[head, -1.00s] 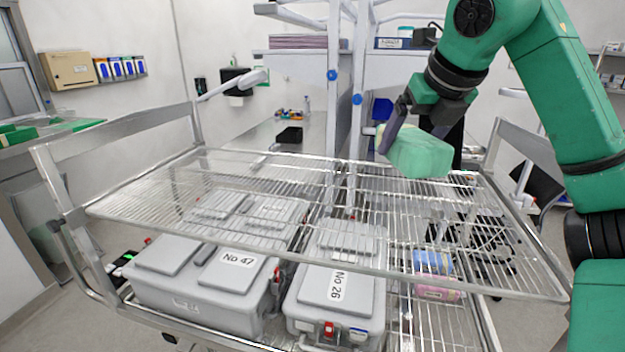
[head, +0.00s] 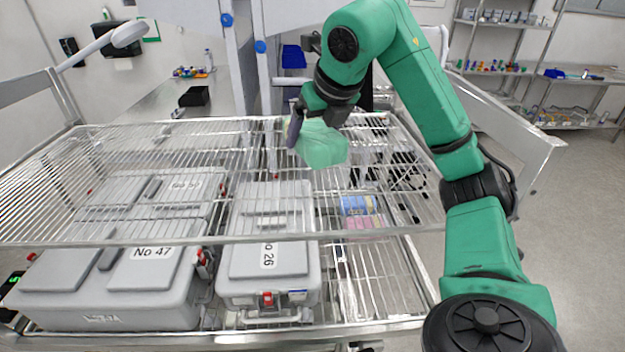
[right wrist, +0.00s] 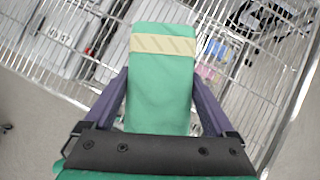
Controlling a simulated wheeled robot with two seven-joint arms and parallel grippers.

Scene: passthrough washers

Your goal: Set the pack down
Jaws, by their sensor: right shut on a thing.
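The pack (head: 322,146) is a green wrapped bundle; in the right wrist view the pack (right wrist: 160,85) shows a pale tape band across its far end. My right gripper (head: 300,125) is shut on it, and in the right wrist view the purple fingers (right wrist: 160,105) lie along both its sides. The pack is over the upper wire shelf (head: 185,145) of the cart, toward its right half. I cannot tell whether it touches the wires. My left gripper is not in view.
On the lower shelf stand grey lidded containers marked No 47 (head: 115,285) and No 26 (head: 268,275). Blue and pink packs (head: 360,212) lie right of them. The upper shelf looks bare around the pack.

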